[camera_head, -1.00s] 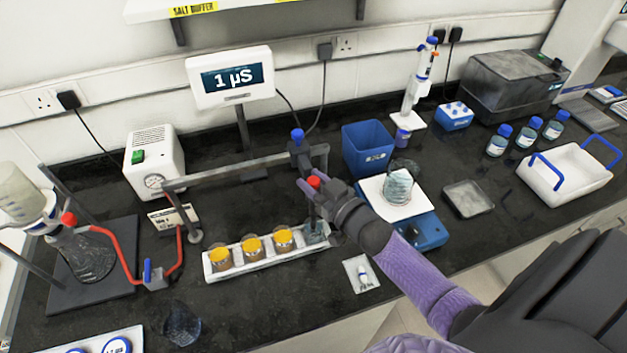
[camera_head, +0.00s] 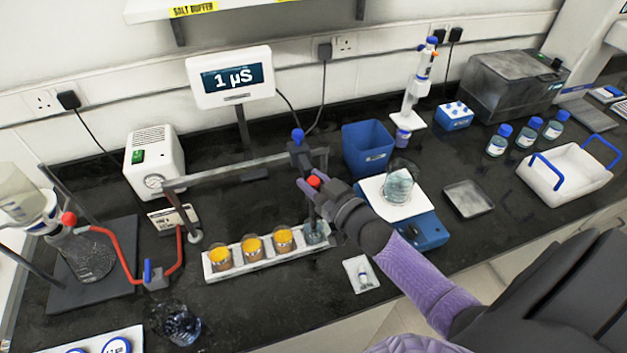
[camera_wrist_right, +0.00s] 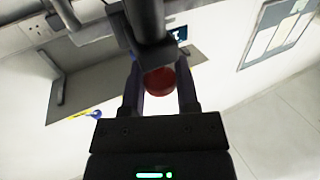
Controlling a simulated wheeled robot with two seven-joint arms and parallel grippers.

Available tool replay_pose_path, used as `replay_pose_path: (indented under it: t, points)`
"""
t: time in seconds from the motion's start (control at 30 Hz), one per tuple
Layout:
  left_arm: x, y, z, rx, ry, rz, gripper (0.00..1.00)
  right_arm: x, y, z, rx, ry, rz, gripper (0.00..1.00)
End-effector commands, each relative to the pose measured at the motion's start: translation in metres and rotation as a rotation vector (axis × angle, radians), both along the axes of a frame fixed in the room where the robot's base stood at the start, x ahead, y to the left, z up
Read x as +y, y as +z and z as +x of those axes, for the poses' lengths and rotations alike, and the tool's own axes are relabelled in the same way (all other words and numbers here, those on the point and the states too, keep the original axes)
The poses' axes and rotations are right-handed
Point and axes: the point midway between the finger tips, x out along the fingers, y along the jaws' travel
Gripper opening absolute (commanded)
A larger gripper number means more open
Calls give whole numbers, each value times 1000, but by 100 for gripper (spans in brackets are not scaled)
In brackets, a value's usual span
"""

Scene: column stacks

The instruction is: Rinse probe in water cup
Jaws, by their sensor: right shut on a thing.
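My right gripper (camera_head: 312,190) is shut on the probe just under its red cap (camera_head: 314,181). In the right wrist view the red cap (camera_wrist_right: 159,81) sits between the two fingers. The probe's dark shaft (camera_head: 312,208) hangs upright below the gripper, over the water cup (camera_head: 316,236). Its lower end lines up with the cup's mouth; I cannot tell how deep the tip reaches. The clear cup stands at the right end of a white rack (camera_head: 262,262), beside three amber-filled cups (camera_head: 252,247). My left gripper is not in view.
A rail (camera_head: 230,172) with a blue-knobbed clamp (camera_head: 298,140) stands close behind the probe. A display (camera_head: 232,77) reads 1 µS. A balance with a beaker (camera_head: 399,186) and a blue bin (camera_head: 368,148) stand to the right. A glass (camera_head: 182,325) stands at front left.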

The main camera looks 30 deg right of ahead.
Motion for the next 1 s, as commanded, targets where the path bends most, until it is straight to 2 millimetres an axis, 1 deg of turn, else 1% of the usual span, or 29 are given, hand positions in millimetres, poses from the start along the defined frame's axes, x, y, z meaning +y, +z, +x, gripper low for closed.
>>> replay_pose_path:
  t: [0.07,0.17,0.27,0.4,0.43,0.5,0.77,0.8,0.87,0.9,0.93,1.0]
  points:
    - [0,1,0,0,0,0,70,0,1,0,0,0,0,0]
    - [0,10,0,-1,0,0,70,0,10,0,0,0,-1,0]
    - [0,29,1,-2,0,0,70,0,29,0,-1,0,-1,0]
    - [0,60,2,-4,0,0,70,0,60,0,-1,1,-2,0]
    - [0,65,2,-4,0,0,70,0,64,0,-1,0,-1,0]
    - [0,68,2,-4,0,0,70,0,68,0,-1,0,0,0]
    - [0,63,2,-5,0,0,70,0,65,1,-9,1,0,0]
    - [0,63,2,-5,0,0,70,0,65,1,-9,1,0,48]
    - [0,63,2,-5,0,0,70,0,65,1,-8,1,0,61]
    - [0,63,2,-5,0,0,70,0,64,1,-7,1,0,69]
    - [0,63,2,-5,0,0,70,0,64,1,-6,1,0,73]
    - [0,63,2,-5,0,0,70,0,64,1,-5,0,1,73]
